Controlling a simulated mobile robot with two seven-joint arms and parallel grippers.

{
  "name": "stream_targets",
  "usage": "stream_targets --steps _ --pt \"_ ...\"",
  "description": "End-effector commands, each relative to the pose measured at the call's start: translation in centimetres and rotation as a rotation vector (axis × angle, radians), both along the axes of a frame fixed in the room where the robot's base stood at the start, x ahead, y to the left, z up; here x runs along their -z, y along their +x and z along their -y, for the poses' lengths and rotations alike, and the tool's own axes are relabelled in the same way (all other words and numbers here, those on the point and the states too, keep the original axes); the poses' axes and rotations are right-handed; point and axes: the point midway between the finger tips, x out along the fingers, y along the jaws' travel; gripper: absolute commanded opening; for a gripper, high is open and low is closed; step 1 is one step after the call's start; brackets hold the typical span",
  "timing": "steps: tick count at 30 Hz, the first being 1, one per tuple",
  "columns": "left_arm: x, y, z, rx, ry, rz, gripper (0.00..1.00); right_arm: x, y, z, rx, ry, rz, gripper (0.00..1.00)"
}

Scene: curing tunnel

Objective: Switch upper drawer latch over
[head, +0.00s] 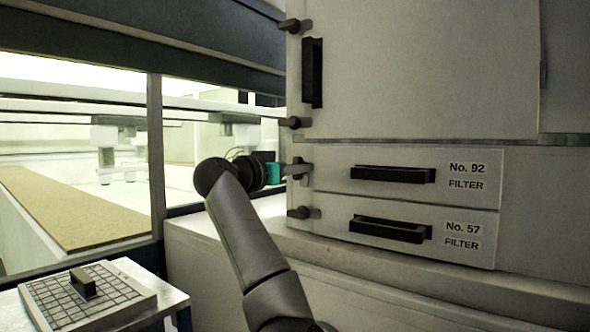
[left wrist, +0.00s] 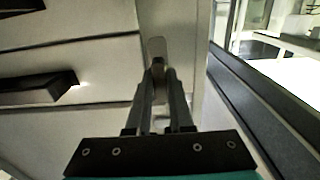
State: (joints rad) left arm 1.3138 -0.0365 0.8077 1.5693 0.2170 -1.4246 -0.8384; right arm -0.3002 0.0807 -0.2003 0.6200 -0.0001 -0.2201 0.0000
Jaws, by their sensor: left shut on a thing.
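The upper drawer (head: 460,205), labelled No. 92 FILTER, is closed in the cabinet front. Its latch (head: 302,168) is at the drawer's left edge; the latch plate also shows in the left wrist view (left wrist: 157,47). My left gripper (head: 287,171) reaches it from the left and is shut on the latch knob; in the left wrist view its two fingers (left wrist: 159,80) are around the knob. The fingers partly hide the knob, so its exact turn is hard to tell. My right gripper is not in view.
The lower drawer (head: 345,236), No. 57, has its own latch (head: 303,212) just below. Two more latches (head: 294,122) (head: 294,25) hold the large door (head: 430,70) above. A dark post (head: 156,160) and a low table with a gridded plate (head: 115,290) stand left.

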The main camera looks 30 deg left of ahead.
Motion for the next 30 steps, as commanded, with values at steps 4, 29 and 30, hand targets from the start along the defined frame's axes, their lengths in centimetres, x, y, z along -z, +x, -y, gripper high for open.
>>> stream_targets --steps 4,29,30 --pt "0.0 -0.01 -0.01 0.0 0.0 0.0 0.0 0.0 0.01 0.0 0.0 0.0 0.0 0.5" --pt "0.05 0.02 -0.04 -0.001 -0.232 -0.022 0.0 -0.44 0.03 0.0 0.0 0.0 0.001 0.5" --pt "0.07 0.04 -0.04 -0.001 -0.267 -0.025 0.0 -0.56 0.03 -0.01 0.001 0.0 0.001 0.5"
